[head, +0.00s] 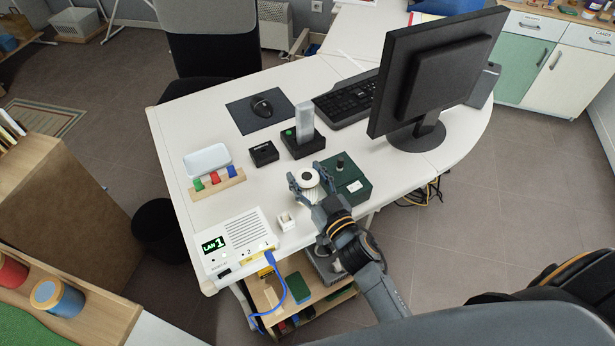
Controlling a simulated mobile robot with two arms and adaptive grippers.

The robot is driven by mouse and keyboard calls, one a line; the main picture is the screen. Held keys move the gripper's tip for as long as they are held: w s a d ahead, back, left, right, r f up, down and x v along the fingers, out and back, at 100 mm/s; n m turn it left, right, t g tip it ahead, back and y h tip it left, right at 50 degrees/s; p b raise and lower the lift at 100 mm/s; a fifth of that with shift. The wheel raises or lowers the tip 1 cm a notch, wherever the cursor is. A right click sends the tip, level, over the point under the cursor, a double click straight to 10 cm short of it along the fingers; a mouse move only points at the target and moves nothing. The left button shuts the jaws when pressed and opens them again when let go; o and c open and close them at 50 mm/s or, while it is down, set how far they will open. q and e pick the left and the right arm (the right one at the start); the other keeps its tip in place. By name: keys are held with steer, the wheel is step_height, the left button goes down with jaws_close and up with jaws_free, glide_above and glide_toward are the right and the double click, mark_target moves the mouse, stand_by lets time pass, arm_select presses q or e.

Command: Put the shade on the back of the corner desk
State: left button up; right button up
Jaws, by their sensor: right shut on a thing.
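A white ribbed shade (307,180) with a round top is between the fingers of my right gripper (309,176), which is shut on it. The shade is over the front part of the white corner desk (222,126), just left of a dark green box (353,188). My gripper hides part of the shade, and I cannot tell whether its lower edge touches the desk. My left gripper is not in view.
A monitor (432,75), keyboard (345,97), mouse mat (242,117) and black box with a grey upright block (304,125) stand farther back. A white LAN box (240,235), small white block (286,221) and colored-peg rack (217,184) are left. Bare desk shows beyond the mat.

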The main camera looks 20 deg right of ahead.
steer(key=shift+s+f+g, duration=0.25)
steer(key=shift+f+g, duration=0.05)
steer(key=shift+f, duration=0.7)
steer(key=o, duration=1.3)
steer(key=shift+f, duration=0.1)
